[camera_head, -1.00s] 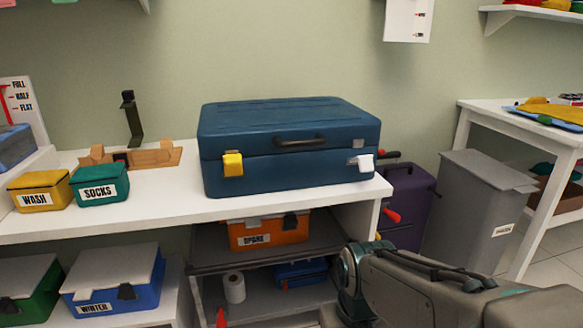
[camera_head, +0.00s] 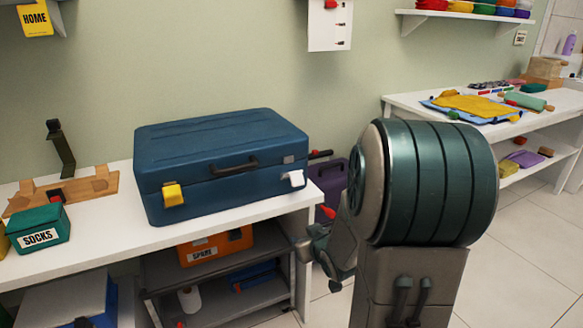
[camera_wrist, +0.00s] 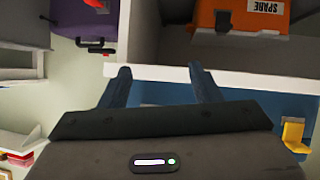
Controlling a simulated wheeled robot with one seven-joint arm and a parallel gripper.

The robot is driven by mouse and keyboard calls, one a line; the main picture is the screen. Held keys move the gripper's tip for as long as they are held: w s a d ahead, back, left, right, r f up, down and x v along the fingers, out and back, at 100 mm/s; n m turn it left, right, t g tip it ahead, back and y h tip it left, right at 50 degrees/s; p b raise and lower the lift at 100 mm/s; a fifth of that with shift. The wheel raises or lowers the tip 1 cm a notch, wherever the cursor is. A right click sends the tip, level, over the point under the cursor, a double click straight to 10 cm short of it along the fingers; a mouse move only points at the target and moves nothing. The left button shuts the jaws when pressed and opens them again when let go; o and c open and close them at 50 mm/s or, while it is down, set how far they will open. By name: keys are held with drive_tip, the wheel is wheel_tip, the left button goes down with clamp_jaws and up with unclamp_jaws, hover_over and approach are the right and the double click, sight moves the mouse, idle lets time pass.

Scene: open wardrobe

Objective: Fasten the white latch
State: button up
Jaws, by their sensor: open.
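The blue suitcase (camera_head: 220,165) lies shut on the white table. Its white latch (camera_head: 296,178) is at the front right and sticks out from the case, below a metal plate on the lid. A yellow latch (camera_head: 173,195) at the front left lies against the case. My gripper (camera_wrist: 160,76) is open and empty in the wrist view, its fingers pointing at the white table edge. That view is upside down and shows the suitcase (camera_wrist: 260,108) and yellow latch (camera_wrist: 293,135) on the right. The white latch cannot be made out there. In the head view my fingers are unclear.
The white table's front edge (camera_head: 250,212) lies below the suitcase. An orange SPARE box (camera_head: 215,247) is on the shelf underneath. A purple suitcase (camera_head: 330,180) stands right of the table, partly behind my arm. A green SOCKS box (camera_head: 38,229) is at the left.

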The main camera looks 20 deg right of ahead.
sight(299, 182)
drive_tip(key=d+r+t+y+p, duration=0.2)
drive_tip(key=d+r+t+p, duration=0.3)
drive_tip(key=r, duration=0.4)
drive_tip(key=shift+t, duration=0.4)
drive_tip(key=w, duration=0.4)
drive_tip(key=w+a+b, duration=0.1)
drive_tip(key=w, duration=0.4)
drive_tip(key=w+a, duration=0.1)
drive_tip(key=w, duration=0.3)
drive_tip(key=shift+w+f+b, duration=0.2)
drive_tip(key=shift+w+b, duration=0.05)
drive_tip(key=shift+b, duration=0.05)
drive_tip(key=c, duration=0.9)
